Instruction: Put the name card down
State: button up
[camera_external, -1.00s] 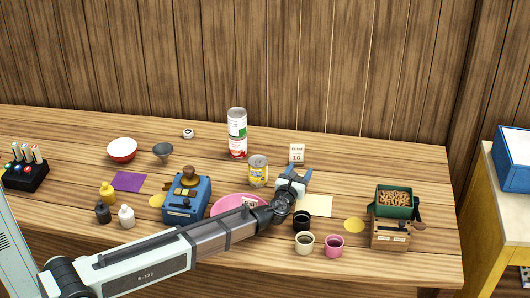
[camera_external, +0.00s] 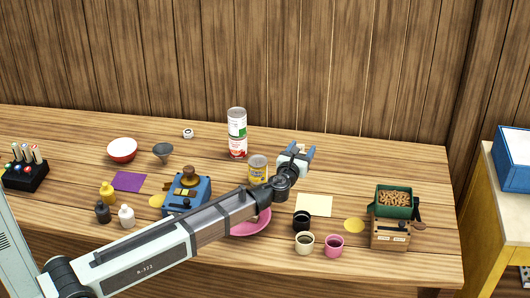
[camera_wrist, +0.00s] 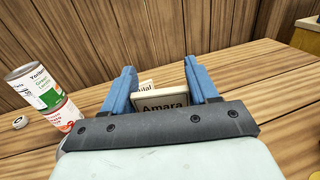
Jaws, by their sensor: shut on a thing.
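My gripper (camera_external: 301,150) is over the back of the table, right of the yellow can. In the wrist view its blue fingers (camera_wrist: 162,88) are shut on the name card (camera_wrist: 164,103), which reads "Amara". The card is upright between the fingers, its lower part hidden by the gripper body. I cannot tell whether the name card touches the table or the other card.
Two stacked cans (camera_external: 237,133) and a yellow can (camera_external: 258,169) stand left of my gripper. A cream sheet (camera_external: 314,205), black cup (camera_external: 302,221) and green bin (camera_external: 394,202) are nearer the front. Bare wood (camera_external: 375,165) lies to the right.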

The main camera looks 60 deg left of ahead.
jog(key=s+d+r+m+t+h, duration=0.1)
jog(key=s+d+r+h, duration=0.15)
jog(key=d, duration=0.95)
jog(key=s+a+n+g+y, duration=0.55)
jog(key=s+g, duration=0.25)
jog(key=s, duration=0.3)
jog(key=s+a+n+g+y, duration=0.5)
jog(key=s+n+g, duration=0.25)
jog(key=s, duration=0.45)
notch_tip(320, 180, down, 9)
jog(key=shift+d+f+g, duration=0.2)
jog(key=shift+g, duration=0.15)
jog(key=shift+f, duration=0.65)
jog(key=o, duration=1.3)
jog(key=shift+w+m, duration=0.1)
jog(key=shift+m, duration=0.2)
jog(key=shift+o, duration=0.2)
jog(key=shift+r, duration=0.1)
